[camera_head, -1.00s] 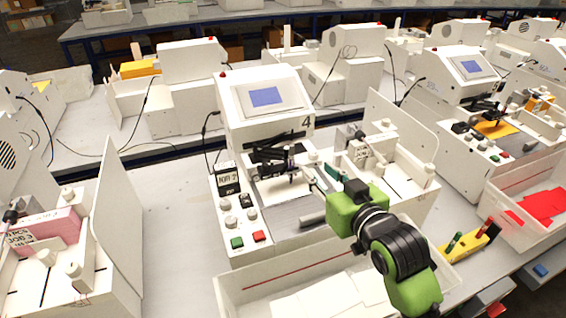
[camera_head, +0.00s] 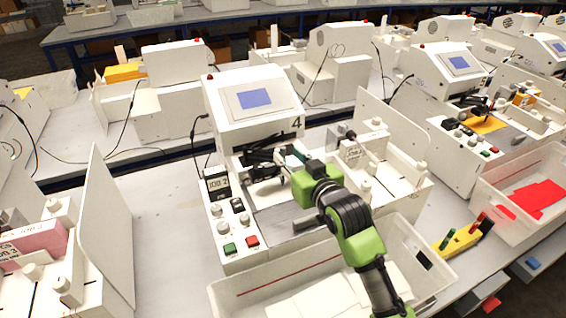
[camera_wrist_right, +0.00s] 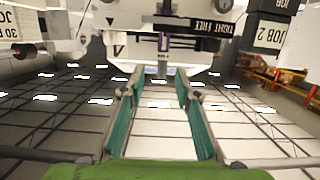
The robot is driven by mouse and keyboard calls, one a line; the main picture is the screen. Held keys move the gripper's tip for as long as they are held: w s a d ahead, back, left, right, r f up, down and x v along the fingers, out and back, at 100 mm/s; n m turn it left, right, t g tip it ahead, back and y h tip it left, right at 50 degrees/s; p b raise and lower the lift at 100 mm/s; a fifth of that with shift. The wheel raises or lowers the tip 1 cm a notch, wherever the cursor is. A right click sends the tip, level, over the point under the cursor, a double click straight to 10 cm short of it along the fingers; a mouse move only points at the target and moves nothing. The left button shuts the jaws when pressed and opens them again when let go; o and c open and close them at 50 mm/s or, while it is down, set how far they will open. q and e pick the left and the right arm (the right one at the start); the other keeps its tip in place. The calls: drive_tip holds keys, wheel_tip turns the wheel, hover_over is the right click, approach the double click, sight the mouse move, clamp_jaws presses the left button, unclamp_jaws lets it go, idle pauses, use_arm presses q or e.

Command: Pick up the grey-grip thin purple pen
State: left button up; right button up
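A thin purple pen (camera_wrist_right: 163,43) with a grey stretch shows upright in the right wrist view, in the carriage of the plotter marked 4 (camera_head: 252,98). My right gripper (camera_wrist_right: 160,80) is open, its two teal-lined fingers apart, one on each side of the pen's line. The pen's lower part shows around the gap between the fingertips; I cannot tell whether it is inside the gap or just beyond. In the head view, my right gripper (camera_head: 286,174) is at the plotter's carriage, and the pen cannot be made out there. My left gripper is not in view.
Black carriage linkage (camera_head: 262,157) is close to the fingers. A white side panel (camera_head: 385,121) stands right of the plotter. A translucent bin (camera_head: 225,296) with white sheets is in front. A yellow holder (camera_head: 462,240) with pens stands at the right.

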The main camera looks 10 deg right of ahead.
sight(284, 153)
drive_tip(key=p+x, duration=0.1)
drive_tip(key=x, duration=0.3)
drive_tip(key=shift+w+a+f, duration=0.15)
drive_tip(key=shift+a+f, duration=0.05)
drive_tip(key=shift+f, duration=0.05)
clamp_jaws()
drive_tip(key=shift+r, duration=0.1)
